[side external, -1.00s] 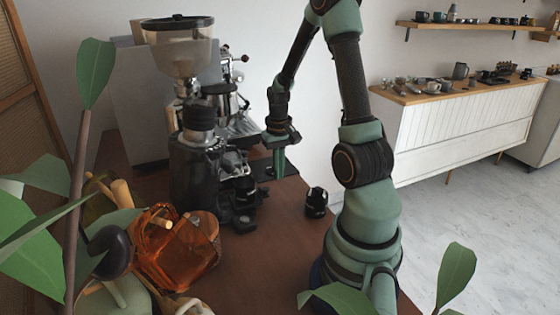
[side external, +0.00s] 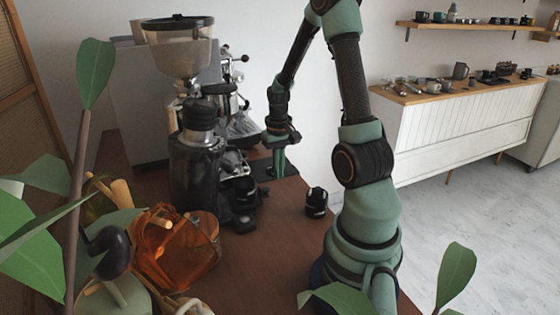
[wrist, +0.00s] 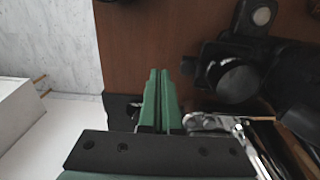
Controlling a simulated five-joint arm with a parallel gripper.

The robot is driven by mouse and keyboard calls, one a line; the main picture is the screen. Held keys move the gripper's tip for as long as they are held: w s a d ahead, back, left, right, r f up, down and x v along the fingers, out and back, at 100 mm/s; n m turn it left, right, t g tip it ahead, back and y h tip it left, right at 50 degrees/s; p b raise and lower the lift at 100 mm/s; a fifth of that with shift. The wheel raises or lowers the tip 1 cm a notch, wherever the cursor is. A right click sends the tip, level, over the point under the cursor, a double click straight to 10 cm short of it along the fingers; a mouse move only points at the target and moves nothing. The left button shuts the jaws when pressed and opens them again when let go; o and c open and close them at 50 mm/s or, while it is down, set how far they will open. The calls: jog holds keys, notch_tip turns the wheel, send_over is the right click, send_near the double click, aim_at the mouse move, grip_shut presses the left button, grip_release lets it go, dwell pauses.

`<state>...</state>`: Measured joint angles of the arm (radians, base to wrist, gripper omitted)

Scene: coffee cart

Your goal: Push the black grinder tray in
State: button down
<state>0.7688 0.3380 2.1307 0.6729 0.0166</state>
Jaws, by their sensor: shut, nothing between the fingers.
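The black coffee grinder (side external: 195,175) with a clear hopper stands left of the middle in the side view. Its black tray (side external: 243,222) appears low at the grinder's front, on the brown counter; how far it sticks out is hard to tell. My gripper (side external: 279,172) points down behind and to the right of the tray, apart from it, above a black mat. In the wrist view, my gripper's green fingers (wrist: 160,78) are together with nothing between them. Black grinder parts (wrist: 240,78) show to their right; I cannot tell the tray apart there.
A silver espresso machine (side external: 235,125) stands behind the grinder. A small black canister (side external: 316,202) stands on the counter (side external: 275,240), near my arm's base. An orange glass jug (side external: 175,248) and plant leaves (side external: 95,72) fill the left foreground. The counter between tray and canister is clear.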

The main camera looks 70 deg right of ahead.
aim_at(268, 188)
jog(key=shift+f, duration=0.1)
dwell(0.5)
jog(key=shift+f, duration=3.1)
jog(key=shift+r, duration=1.5)
jog(key=shift+w+a, duration=0.15)
jog(key=shift+w+a, duration=1.55)
jog(key=shift+w, duration=0.05)
jog(key=shift+s+d, duration=0.5)
jog(key=shift+s, duration=0.05)
jog(key=shift+r, duration=3.5)
